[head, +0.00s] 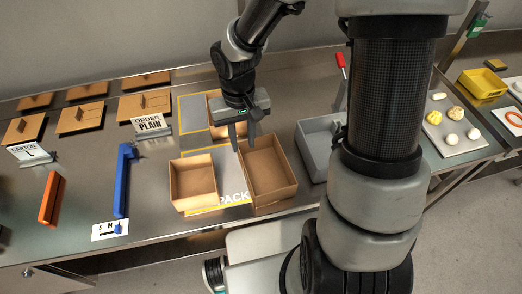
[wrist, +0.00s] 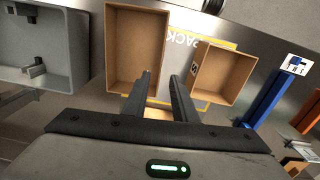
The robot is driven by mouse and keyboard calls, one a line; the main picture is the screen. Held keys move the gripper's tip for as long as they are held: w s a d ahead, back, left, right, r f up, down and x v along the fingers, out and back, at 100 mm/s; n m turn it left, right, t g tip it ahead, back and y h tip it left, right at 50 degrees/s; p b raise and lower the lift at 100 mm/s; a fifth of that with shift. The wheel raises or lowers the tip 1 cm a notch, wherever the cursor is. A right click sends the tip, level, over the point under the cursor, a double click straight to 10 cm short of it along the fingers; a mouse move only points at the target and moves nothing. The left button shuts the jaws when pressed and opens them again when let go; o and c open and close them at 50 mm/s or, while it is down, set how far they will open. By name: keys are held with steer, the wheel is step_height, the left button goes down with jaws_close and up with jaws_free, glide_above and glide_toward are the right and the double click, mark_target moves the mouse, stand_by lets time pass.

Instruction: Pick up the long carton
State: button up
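The long carton (head: 268,172) is an open brown box on the steel bench, the larger of the two front boxes. It also shows in the wrist view (wrist: 136,45), left of centre. My gripper (head: 244,132) points down at the carton's far left corner. In the wrist view its fingers (wrist: 162,78) are apart with a gap between them. One finger overlaps the carton's inside and the other appears just outside its side wall. I cannot tell whether the fingers reach below the rim or touch the wall.
A smaller open carton (head: 193,182) stands just left, and another carton (head: 216,112) is behind, partly hidden by my gripper. A grey bin (head: 314,150) stands right. Blue (head: 122,182) and orange (head: 52,198) bars, signs and flat brown boards occupy the left bench.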

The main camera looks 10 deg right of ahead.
mark_target(245, 172)
step_height(245, 172, down, 10)
steer(key=shift+s+r+b, duration=0.1)
steer(key=shift+s+b, duration=0.05)
steer(key=shift+b, duration=0.4)
steer(key=f, duration=0.4)
steer(key=shift+s+a+f, duration=0.15)
steer(key=shift+s, duration=0.2)
steer(key=shift+f, duration=0.4)
jaws_close()
